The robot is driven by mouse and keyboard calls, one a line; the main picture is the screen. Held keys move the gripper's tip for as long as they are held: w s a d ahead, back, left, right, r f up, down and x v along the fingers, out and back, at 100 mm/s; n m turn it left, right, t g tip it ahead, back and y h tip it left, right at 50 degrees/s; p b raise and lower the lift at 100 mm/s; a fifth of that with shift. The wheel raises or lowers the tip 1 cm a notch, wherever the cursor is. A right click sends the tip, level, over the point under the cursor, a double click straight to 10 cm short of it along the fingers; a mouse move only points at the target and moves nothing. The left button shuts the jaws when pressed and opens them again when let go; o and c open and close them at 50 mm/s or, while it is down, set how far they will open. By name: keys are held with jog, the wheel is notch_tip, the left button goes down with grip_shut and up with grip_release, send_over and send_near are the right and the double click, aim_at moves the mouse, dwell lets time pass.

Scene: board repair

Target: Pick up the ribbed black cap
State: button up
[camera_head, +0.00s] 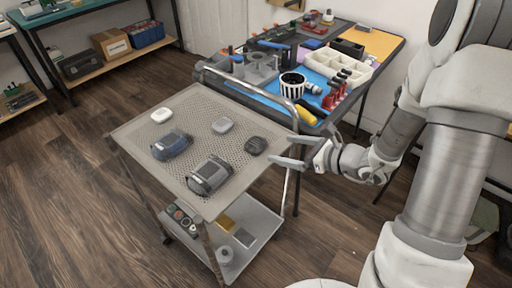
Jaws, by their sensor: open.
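A small dark ribbed piece, which looks like the ribbed black cap (255,145), lies on the perforated top of the grey cart (190,104), near its right edge. My gripper (275,149) comes in from the right at the cart's right edge. Its two fingers are apart and point left toward the cap. The fingertips appear just right of the cap, with nothing between them. Their height above the cart top is hard to tell.
The cart top also holds two grey-and-dark devices (209,175) (171,144) and two pale rounded pieces (161,115) (222,125). The cart's metal handle (297,125) rises behind my gripper. A cluttered workbench (380,60) stands behind, with a striped cup (291,85).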

aim_at(259, 144)
jog(key=b+x, duration=0.2)
jog(key=x, duration=0.7)
jog(key=shift+w+a+b, duration=0.1)
jog(key=shift+b, duration=0.2)
jog(key=shift+c, duration=0.2)
jog(key=c, duration=1.1)
jog(key=shift+r, duration=0.15)
